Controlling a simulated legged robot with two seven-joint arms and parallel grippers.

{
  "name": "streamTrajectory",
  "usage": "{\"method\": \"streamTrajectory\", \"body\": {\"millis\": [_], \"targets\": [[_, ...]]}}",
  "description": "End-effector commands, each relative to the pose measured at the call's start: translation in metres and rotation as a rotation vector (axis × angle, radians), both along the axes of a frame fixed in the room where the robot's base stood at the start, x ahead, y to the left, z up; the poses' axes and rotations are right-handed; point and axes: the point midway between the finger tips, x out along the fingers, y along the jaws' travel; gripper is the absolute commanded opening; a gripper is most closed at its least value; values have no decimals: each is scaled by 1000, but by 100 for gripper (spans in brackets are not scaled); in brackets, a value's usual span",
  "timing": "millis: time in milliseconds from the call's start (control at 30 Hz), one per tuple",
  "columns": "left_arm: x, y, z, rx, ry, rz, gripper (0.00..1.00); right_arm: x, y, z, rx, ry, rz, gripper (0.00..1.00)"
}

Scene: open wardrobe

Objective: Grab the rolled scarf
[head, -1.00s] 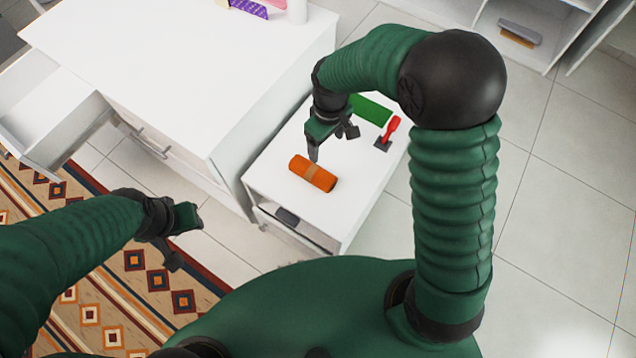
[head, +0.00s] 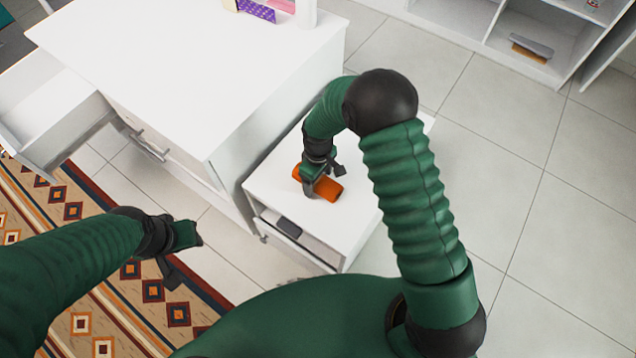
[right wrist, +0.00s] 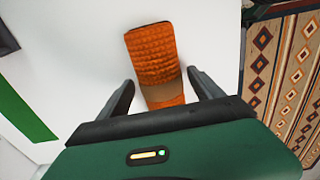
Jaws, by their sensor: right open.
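The rolled scarf (head: 326,188) is orange and lies on the white top of a low cabinet (head: 365,215). In the right wrist view the scarf (right wrist: 152,55) shows a quilted surface and a tan band around it. My right gripper (head: 317,190) is over the scarf and hides part of it. In the right wrist view my right gripper (right wrist: 160,88) is open, with one finger on each side of the scarf near its band. My left gripper (head: 187,257) hangs over the floor at the left, away from the scarf; its fingers appear apart.
A larger white dresser (head: 180,75) with an open drawer (head: 50,110) stands to the left. A dark item (head: 288,227) lies in the low cabinet's open front. A green item (right wrist: 22,110) lies beside the scarf. Tiled floor (head: 550,230) is clear at right.

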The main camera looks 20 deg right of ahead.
Motion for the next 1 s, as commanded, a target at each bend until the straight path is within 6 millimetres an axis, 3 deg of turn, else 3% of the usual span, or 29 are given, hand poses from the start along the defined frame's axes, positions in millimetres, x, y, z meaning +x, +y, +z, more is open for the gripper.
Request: {"method": "streamTrajectory", "body": {"millis": [67, 267, 767, 1000], "targets": [[0, 0, -4, 0, 0, 0, 36, 0, 0, -12, 0, 1, 1, 76], [0, 0, -3, 0, 0, 1, 36, 0, 1, -11, 1, -2, 0, 76], [0, 0, -3, 0, 0, 0, 36, 0, 0, -11, 1, -1, 0, 10], [0, 0, -3, 0, 0, 0, 36, 0, 0, -10, 1, -2, 0, 9]]}}
